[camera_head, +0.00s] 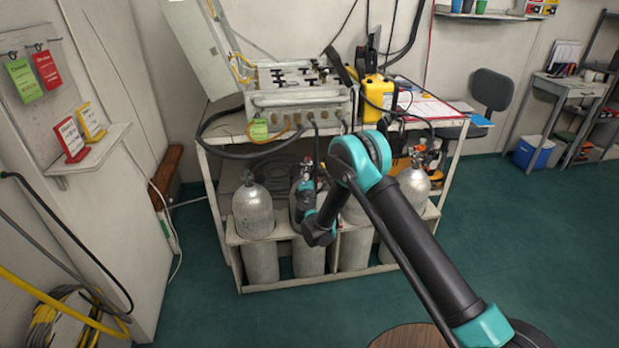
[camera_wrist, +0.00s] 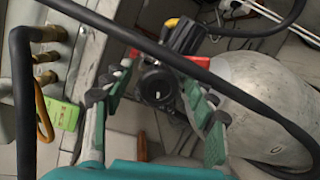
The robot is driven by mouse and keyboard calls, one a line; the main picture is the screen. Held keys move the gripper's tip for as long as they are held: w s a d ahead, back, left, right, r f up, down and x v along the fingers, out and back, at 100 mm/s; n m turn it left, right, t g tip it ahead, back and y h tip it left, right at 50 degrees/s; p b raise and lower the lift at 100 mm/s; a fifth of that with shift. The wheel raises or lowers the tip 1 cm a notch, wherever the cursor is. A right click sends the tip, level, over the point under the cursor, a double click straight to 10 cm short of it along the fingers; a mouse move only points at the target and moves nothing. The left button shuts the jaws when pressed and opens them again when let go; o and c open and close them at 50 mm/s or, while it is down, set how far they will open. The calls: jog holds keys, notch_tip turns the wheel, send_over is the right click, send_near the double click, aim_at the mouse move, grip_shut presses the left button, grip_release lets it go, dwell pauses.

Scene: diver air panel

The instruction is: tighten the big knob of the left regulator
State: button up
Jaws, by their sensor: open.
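The left regulator (camera_head: 307,168) sits on top of a grey cylinder in the front rack, with a bit of red on it. In the wrist view its big black round knob (camera_wrist: 157,84) faces me, with red parts behind it. My gripper (camera_wrist: 158,103) is open, with one green finger to the left of the knob and one to the right. The knob shows between the fingers; I cannot tell whether either pad touches it. In the head view my gripper is small and dark in front of the regulator, so its fingers are hard to make out. Another regulator (camera_head: 420,154) stands further right.
A dark hose (camera_wrist: 210,85) crosses the wrist view close to my fingers. A pale cylinder (camera_wrist: 262,105) lies right of the knob. The air panel (camera_head: 300,100) stands on the bench above, with a green tag (camera_head: 259,131) and hoses hanging down. The floor (camera_head: 510,260) at right is clear.

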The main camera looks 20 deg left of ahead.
jog(key=shift+s, duration=0.15)
jog(key=v, duration=0.7)
jog(key=shift+s, duration=0.15)
